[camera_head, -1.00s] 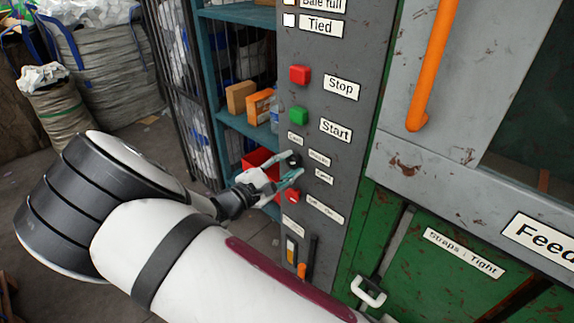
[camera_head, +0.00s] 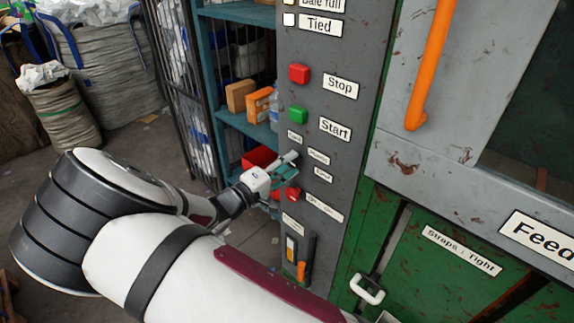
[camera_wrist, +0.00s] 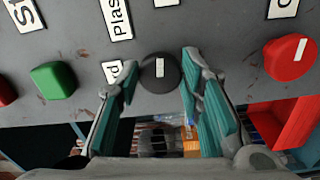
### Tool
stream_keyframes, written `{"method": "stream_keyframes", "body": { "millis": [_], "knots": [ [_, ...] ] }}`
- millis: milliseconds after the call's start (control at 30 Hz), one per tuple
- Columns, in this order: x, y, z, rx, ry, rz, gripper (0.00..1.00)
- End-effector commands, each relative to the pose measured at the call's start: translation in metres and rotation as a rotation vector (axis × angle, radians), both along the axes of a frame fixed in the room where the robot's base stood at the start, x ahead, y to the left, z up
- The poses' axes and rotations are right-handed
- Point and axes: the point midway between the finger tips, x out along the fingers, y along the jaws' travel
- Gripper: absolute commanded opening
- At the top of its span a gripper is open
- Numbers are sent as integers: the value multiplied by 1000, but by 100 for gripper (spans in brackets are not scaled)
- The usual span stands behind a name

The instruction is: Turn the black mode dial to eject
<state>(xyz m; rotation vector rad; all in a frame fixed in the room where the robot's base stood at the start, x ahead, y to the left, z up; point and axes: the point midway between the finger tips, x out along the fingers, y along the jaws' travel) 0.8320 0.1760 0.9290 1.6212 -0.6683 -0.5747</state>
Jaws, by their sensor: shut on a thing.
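The black mode dial (camera_wrist: 159,77) is a round knob on the grey panel, with a white mark pointing up in the wrist view, toward a label at the top edge. My gripper (camera_wrist: 161,76) has its teal-padded fingers on either side of the dial and is shut on it. In the head view my gripper (camera_head: 290,166) reaches the panel from the left and mostly hides the dial. The Plastic label (camera_head: 318,156) and the Eject label (camera_head: 323,174) are just right of the dial.
The red Stop button (camera_head: 299,74) and green Start button (camera_head: 298,115) are above the dial. A red knob (camera_head: 292,195) is close below it. A shelf (camera_head: 246,127) with boxes and a red bin (camera_head: 259,157) stands left of the panel.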

Motion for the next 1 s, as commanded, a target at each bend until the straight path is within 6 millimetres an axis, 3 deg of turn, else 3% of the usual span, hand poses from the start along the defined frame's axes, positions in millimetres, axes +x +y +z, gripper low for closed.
{"method": "stream_keyframes", "body": {
  "millis": [600,633,700,1000],
  "knots": [
    [-1,-2,-2,31,-28,-4,6],
    [-1,-2,-2,30,-28,-4,39],
    [-1,-1,-2,30,-28,-4,54],
    [-1,0,-1,30,-28,-1,54]
  ]
}}
